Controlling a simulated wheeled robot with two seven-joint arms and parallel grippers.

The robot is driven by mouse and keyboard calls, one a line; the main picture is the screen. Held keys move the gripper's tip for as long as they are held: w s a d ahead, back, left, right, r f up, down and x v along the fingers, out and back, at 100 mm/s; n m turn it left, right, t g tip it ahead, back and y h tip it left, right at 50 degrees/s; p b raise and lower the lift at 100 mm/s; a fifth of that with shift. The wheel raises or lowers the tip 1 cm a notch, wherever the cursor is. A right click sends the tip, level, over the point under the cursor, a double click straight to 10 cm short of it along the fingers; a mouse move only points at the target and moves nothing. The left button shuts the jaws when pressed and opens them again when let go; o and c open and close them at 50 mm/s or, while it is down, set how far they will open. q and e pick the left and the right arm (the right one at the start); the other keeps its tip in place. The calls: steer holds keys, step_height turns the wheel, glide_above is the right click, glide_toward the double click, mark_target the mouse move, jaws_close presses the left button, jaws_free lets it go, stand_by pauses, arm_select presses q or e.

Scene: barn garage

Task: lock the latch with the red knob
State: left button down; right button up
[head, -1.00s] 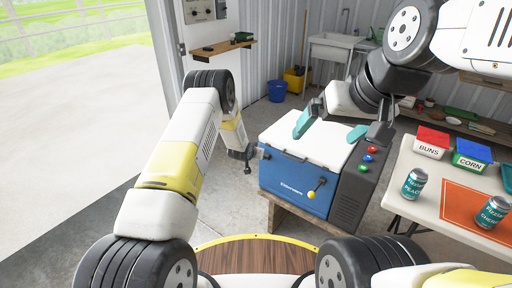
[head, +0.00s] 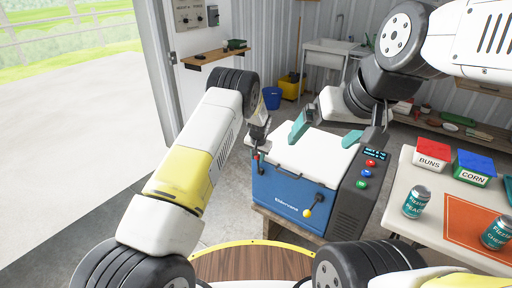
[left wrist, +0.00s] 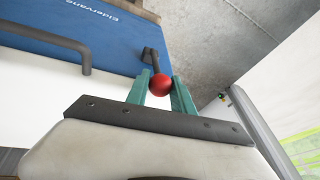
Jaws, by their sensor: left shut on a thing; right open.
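A blue cooler (head: 284,196) with a white lid (head: 315,152) stands on a low wooden stand. The red knob (left wrist: 160,85) sits on a dark lever at the cooler's edge in the left wrist view; in the head view it is small, at the cooler's left front corner (head: 256,157). My left gripper (left wrist: 159,82) is shut on the red knob, with a teal finger on each side. A second latch with a yellow knob (head: 307,213) is on the cooler's front. My right gripper (head: 326,137) is open, its teal fingers spread over the lid.
A dark panel (head: 350,203) with coloured buttons adjoins the cooler's right side. A table (head: 412,205) at right holds cans, an orange mat and red and blue bins. A round wooden top (head: 240,264) lies in front. Concrete floor is clear left.

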stand_by(0.4)
arm_select(q)
steer(key=c, duration=1.1)
jaws_free()
steer(key=shift+w, duration=0.1)
steer(key=v, duration=0.7)
steer(key=shift+r, duration=0.35)
